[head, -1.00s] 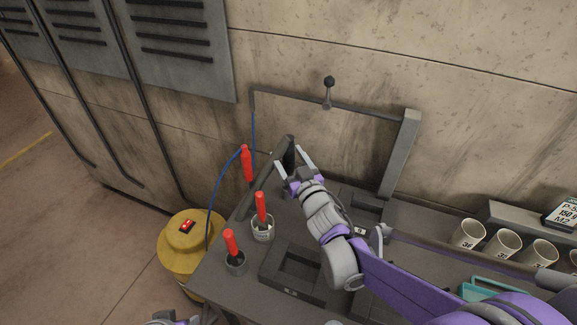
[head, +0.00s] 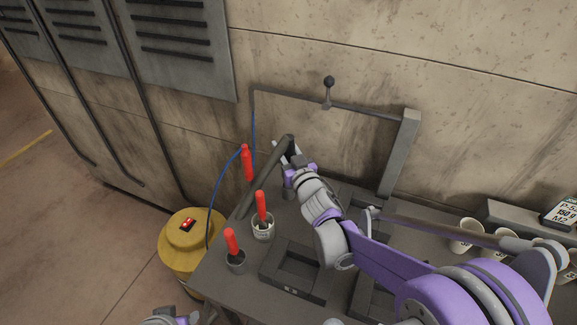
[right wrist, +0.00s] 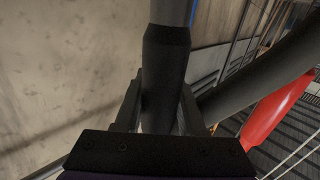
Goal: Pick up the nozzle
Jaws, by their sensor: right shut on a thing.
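The nozzle is a dark grey tube (head: 268,174) slanting along the left end of the workbench in the head view. Its upper end is at my right gripper (head: 288,152). In the right wrist view a dark cylindrical part of the nozzle (right wrist: 166,75) stands between the two fingers of my right gripper (right wrist: 163,110), which is shut on it. The gripper and wrist partly hide the gripped end in the head view. Only a bit of my left arm shows at the bottom edge; its fingers are out of view.
A yellow canister (head: 187,245) with a blue hose stands left of the workbench (head: 215,272). A red handle (head: 248,163) is beside the tube. Two cups (head: 236,262) hold red-handled tools. A dark square frame (head: 292,270) lies on the bench. Numbered white cups (head: 464,236) stand at right.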

